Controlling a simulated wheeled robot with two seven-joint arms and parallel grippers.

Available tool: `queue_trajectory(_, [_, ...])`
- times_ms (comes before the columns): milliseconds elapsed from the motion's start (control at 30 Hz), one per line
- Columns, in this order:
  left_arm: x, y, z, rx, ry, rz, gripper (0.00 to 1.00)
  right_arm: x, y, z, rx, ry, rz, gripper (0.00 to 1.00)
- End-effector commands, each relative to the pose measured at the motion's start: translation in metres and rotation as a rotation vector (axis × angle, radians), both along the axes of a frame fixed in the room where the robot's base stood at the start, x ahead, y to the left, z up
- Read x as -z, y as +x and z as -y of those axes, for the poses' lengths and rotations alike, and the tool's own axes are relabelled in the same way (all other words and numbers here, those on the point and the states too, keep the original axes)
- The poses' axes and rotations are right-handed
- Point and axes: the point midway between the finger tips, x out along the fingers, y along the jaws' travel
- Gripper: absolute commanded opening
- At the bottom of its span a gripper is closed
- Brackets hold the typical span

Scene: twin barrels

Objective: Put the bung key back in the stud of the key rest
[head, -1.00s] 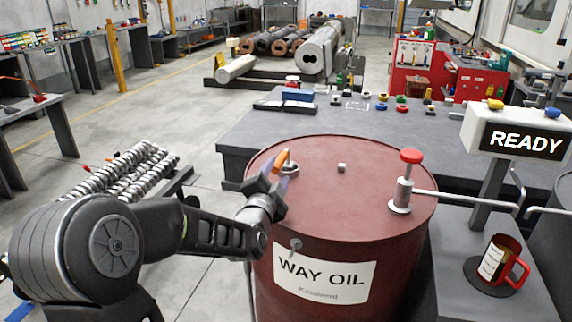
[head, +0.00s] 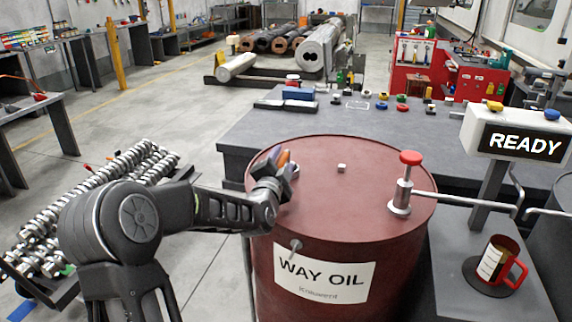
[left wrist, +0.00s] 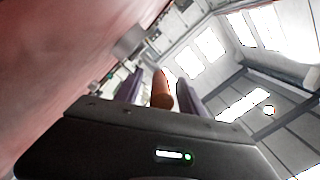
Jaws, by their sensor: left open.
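The bung key shows as an orange handle (head: 284,157) above the left part of the lid of the red WAY OIL drum (head: 345,205). My left gripper (head: 280,163) is at that handle, with its fingers open. In the left wrist view the orange handle (left wrist: 162,90) stands between the two purple fingers, with a gap visible on the right side. My gripper hides the lower part of the key and what it stands on. I cannot make out the key rest or its stud for certain. My right gripper is not in view.
A red-knobbed pump (head: 405,182) with a pipe stands on the lid's right side. Right of the drum are a READY sign (head: 522,140) and a red mug (head: 502,263). The front lid is clear.

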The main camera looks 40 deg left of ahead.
Motion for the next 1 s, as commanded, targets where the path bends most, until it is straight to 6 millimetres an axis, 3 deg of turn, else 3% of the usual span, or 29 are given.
queue_trajectory(567, [-0.0001,0.0003,0.0,0.0,0.001,0.0,0.47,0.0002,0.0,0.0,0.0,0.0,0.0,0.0])
queue_trajectory(1000, [-0.0001,0.0003,0.0,0.0,0.001,0.0,0.12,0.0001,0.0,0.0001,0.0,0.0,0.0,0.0])
